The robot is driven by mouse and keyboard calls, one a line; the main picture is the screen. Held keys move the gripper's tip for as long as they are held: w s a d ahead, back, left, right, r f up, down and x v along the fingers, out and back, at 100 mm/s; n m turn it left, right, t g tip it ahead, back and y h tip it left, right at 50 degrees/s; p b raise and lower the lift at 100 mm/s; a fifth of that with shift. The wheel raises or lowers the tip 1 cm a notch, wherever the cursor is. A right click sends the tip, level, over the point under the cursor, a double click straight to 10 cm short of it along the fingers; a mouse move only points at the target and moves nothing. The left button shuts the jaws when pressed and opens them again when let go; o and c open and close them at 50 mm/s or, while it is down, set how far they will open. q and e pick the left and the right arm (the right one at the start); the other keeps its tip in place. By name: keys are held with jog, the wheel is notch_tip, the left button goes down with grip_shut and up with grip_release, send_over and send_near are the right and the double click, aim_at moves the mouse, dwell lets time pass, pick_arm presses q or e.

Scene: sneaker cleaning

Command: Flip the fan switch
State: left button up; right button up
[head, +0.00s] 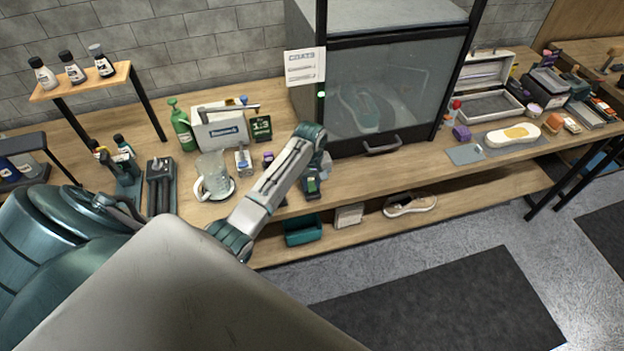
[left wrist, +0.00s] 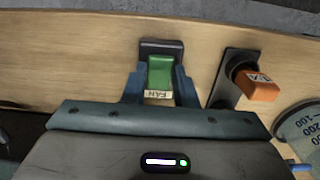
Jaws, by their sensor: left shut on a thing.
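The fan switch is a green rocker (left wrist: 160,72) with a white FAN label on a dark base (left wrist: 161,46), seen in the left wrist view. In the head view my left gripper (head: 311,178) reaches down to the switch in front of the glass booth. My right gripper is in neither view.
An orange labelled switch (left wrist: 258,86) stands just right of the fan switch in the left wrist view. A glass-fronted booth (head: 400,85) with a shoe inside stands behind. A glass pitcher (head: 213,172) and green bottle (head: 182,128) stand to the left.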

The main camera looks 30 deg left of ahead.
aim_at(311, 186)
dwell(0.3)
pick_arm(q)
jog(key=o, duration=1)
jog(key=shift+w+a+r+b, duration=0.1)
jog(key=shift+r+b, duration=0.7)
jog(key=shift+r, duration=1.9)
jog(key=shift+w+a+r+b, duration=0.1)
jog(key=shift+r+b, duration=0.7)
jog(key=shift+r, duration=1.9)
